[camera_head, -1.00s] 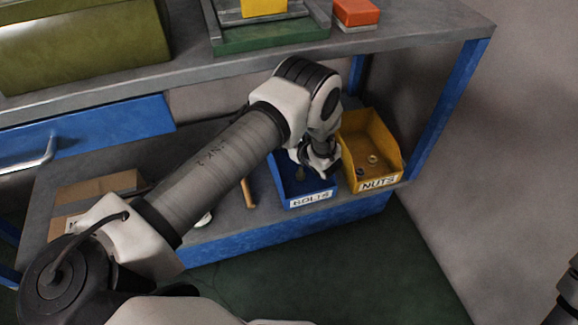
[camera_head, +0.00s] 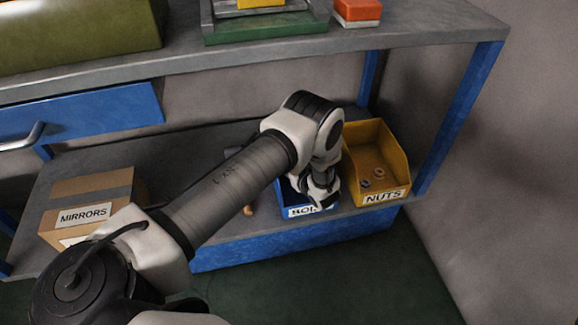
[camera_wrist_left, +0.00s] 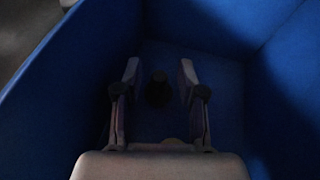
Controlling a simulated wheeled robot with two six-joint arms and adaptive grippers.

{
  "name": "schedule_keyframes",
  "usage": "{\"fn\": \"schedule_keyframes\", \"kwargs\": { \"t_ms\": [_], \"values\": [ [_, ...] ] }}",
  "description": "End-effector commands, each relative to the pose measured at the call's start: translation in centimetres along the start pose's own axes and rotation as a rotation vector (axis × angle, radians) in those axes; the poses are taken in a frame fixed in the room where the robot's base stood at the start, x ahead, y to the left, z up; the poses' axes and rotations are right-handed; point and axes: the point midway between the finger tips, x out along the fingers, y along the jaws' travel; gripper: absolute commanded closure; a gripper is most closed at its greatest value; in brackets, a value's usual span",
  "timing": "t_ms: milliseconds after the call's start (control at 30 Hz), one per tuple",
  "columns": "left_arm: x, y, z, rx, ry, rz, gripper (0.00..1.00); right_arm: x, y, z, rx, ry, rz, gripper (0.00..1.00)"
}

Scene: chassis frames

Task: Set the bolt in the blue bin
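The blue bin (camera_head: 284,193) stands on the lower shelf, its front label partly covered by my left gripper (camera_head: 324,198). The left gripper points down into the bin. In the left wrist view the bin's blue walls (camera_wrist_left: 55,85) surround the gripper (camera_wrist_left: 158,78), whose two fingers stand apart. A dark bolt-like piece (camera_wrist_left: 158,90) shows between the fingers, low in the bin, with gaps to both. My right gripper is out of view.
A yellow bin labelled NUTS (camera_head: 397,160) stands close on the right, with a few nuts inside. A MIRRORS cardboard box (camera_head: 88,195) is at the shelf's left. A blue leg (camera_head: 458,115) stands at the right.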

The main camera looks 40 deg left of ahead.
Motion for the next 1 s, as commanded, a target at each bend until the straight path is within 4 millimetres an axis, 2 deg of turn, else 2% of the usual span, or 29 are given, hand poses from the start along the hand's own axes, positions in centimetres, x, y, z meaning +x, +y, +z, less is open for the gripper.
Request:
{"fn": "schedule_keyframes", "kwargs": {
  "t_ms": [267, 367, 700, 833, 1000],
  "values": [
    [-0.4, 0.0, 0.4, 0.000, 0.000, -0.001, 0.60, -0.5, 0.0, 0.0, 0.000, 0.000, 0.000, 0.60],
    [-1.9, -0.1, 0.5, 0.002, 0.001, -0.002, 0.60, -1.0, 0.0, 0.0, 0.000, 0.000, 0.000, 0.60],
    [-10.2, -0.1, 0.5, 0.003, 0.000, -0.003, 0.60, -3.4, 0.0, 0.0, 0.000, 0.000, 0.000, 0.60],
    [-11.8, -0.1, 0.4, 0.000, 0.000, -0.001, 0.60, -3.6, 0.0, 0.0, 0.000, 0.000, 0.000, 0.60],
    [-12.2, 0.0, 0.2, -0.001, 0.000, 0.001, 0.60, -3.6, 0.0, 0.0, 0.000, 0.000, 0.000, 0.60]
  ]
}}
